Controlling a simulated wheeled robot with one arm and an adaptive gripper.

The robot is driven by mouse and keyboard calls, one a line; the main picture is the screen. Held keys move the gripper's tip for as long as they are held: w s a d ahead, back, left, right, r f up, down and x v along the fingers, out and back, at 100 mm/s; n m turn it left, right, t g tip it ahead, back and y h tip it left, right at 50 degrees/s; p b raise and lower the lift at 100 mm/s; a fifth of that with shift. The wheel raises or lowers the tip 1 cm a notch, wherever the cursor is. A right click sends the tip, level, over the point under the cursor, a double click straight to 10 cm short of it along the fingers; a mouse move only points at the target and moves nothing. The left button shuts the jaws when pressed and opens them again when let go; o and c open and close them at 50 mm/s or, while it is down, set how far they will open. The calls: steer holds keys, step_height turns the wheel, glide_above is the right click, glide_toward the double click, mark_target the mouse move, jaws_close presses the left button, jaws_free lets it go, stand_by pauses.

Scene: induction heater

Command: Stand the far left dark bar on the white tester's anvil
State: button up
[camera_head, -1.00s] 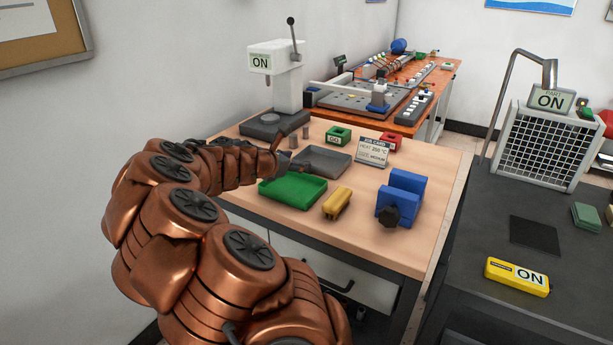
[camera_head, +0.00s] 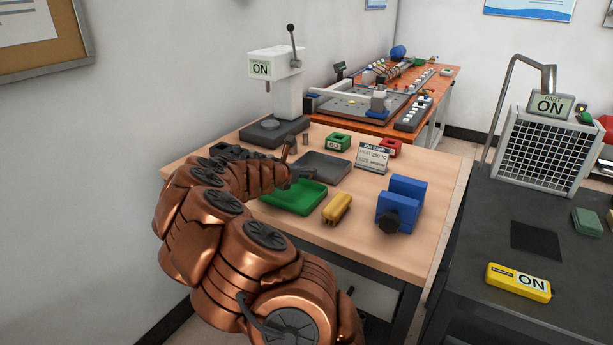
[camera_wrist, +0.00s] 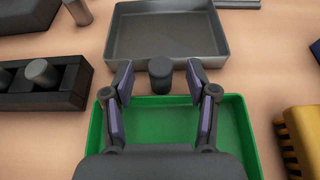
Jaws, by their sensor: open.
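The white tester (camera_head: 287,92) stands at the back left of the wooden table, its round anvil (camera_head: 270,124) on a dark base and apparently bare. My gripper (camera_wrist: 158,68) is open. One short dark bar (camera_wrist: 160,78) stands between its fingertips, at the gap between the green and grey trays, with space on both sides. Another dark bar (camera_wrist: 42,74) stands in a black rack (camera_wrist: 50,98) to the left, which my arm partly hides in the head view. A grey bar (camera_wrist: 78,12) stands farther back, near the tester base.
The green tray (camera_head: 296,205) is under my gripper, and the grey tray (camera_head: 325,166) lies just behind. A yellow block (camera_head: 337,208), a blue vise-like block (camera_head: 400,203) and a job card (camera_head: 373,158) stand to the right. Green (camera_head: 339,142) and red (camera_head: 389,148) bins are at the back.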

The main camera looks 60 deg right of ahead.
steer(key=shift+x, duration=1.35)
steer(key=shift+c, duration=0.4)
jaws_close()
